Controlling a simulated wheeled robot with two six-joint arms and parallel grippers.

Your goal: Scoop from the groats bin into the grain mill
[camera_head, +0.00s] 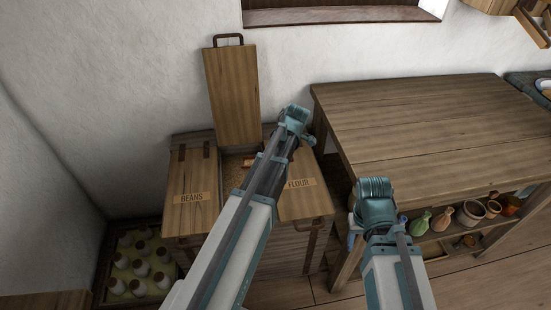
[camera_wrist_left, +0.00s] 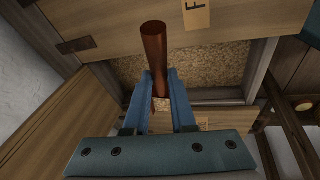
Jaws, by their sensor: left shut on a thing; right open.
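The groats bin (camera_head: 236,178) is the open middle compartment of a wooden chest, its lid (camera_head: 232,95) raised against the wall. Groats (camera_wrist_left: 185,68) show inside it in the left wrist view. My left gripper (camera_wrist_left: 162,80) is shut on the reddish-brown handle of the scoop (camera_wrist_left: 154,45), over the groats. The scoop's bowl is hidden, so I cannot tell its load. In the head view my left arm covers that gripper. My right gripper (camera_head: 354,236) is open and partly hidden by its arm, in front of the table. I do not see the grain mill.
Closed beans (camera_head: 190,185) and flour (camera_head: 307,200) lids flank the opening. A wooden table (camera_head: 430,115) stands at right, its top mostly clear. Several small vases and pots (camera_head: 470,212) fill the shelf below. A crate of bottles (camera_head: 140,265) sits at lower left.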

